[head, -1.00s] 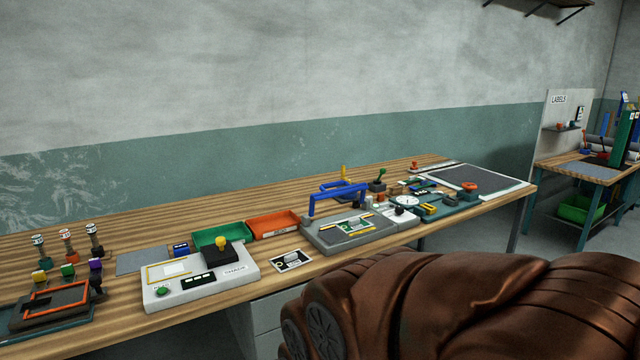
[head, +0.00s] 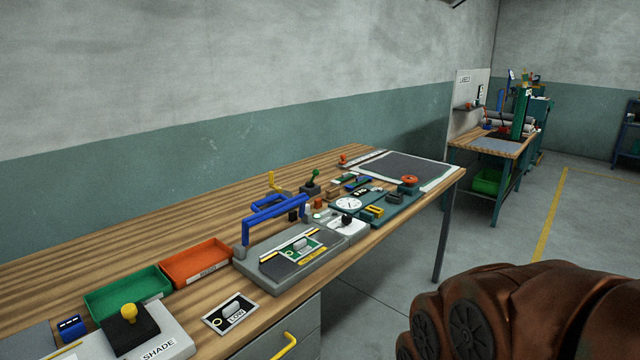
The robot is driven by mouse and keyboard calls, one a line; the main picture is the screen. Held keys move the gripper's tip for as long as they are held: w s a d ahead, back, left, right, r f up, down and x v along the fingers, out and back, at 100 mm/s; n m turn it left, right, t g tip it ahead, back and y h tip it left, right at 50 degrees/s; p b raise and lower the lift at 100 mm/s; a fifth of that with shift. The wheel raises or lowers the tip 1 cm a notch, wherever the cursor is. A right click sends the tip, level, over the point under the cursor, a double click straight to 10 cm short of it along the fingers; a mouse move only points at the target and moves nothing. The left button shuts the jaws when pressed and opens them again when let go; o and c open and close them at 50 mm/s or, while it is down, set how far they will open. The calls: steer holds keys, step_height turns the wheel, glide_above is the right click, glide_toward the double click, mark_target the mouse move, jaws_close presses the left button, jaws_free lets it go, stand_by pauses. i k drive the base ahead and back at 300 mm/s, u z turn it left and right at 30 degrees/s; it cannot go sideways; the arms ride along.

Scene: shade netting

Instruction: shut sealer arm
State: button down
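The sealer (head: 290,263) is a grey flat machine on the wooden bench, left of the middle of the head view. Its blue sealer arm (head: 276,214) stands raised above the grey base, with a gap under it. A green and grey piece with a yellow strip lies on the sealer's bed. My gripper is out of view. Only a brown, bulky part of my own arm shows at the lower right, apart from the bench.
Left of the sealer are an orange tray (head: 196,263), a green tray (head: 126,292) and a SHADE control box (head: 140,335). A dial scale (head: 348,204) and a dark mat (head: 408,168) are to the right. Open floor lies right of the bench.

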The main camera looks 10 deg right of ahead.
mark_target(301, 199)
steer(key=z, duration=0.25)
steer(key=i, duration=0.7)
steer(key=u, duration=0.65)
steer(key=i, duration=0.75)
steer(key=u, duration=0.95)
